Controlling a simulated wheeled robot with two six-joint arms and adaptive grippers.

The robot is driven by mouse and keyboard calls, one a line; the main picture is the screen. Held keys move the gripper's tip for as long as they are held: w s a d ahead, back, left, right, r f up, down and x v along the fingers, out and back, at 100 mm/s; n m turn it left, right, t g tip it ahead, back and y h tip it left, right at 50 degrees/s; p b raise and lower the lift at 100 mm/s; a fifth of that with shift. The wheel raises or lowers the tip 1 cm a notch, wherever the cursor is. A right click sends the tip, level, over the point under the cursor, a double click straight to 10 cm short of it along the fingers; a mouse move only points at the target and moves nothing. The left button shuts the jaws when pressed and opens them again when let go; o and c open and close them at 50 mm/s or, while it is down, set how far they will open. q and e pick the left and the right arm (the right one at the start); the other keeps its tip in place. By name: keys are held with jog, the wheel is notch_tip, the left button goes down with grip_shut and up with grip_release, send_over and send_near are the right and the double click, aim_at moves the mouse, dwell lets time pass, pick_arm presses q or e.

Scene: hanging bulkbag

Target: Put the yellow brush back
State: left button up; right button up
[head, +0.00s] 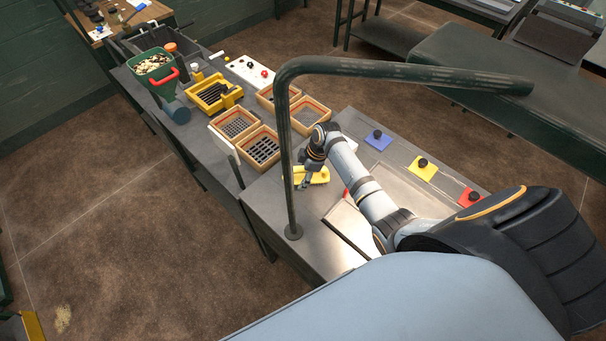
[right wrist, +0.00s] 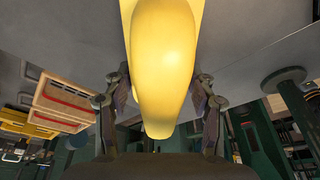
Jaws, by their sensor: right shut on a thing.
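The yellow brush (head: 320,176) is on or just above the grey table, beside the upright of the dark pipe frame. My right gripper (head: 305,178) is shut on it; the arm partly covers the brush in the head view. In the right wrist view the brush's smooth yellow handle (right wrist: 165,60) fills the middle, between the two fingers of the right gripper (right wrist: 160,108). Its bristles do not show. I cannot tell whether the brush touches the table. My left gripper is not in view.
The pipe frame (head: 400,72) arches over the table close to my right arm. Several wooden trays with grids (head: 262,146) stand beyond the brush. Blue (head: 378,141), yellow (head: 423,168) and red (head: 471,197) plates with black knobs lie to the right. A green hopper (head: 152,66) stands farther back.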

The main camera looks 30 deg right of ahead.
jog(key=shift+f, duration=0.15)
jog(key=o, duration=1.1)
jog(key=shift+c, duration=0.2)
jog(key=shift+o, duration=0.2)
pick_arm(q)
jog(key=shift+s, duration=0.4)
pick_arm(e)
jog(key=b+v, duration=0.2)
jog(key=v, duration=0.9)
jog(key=shift+d, duration=0.1)
jog(key=shift+d+r, duration=0.1)
jog(key=shift+r, duration=0.55)
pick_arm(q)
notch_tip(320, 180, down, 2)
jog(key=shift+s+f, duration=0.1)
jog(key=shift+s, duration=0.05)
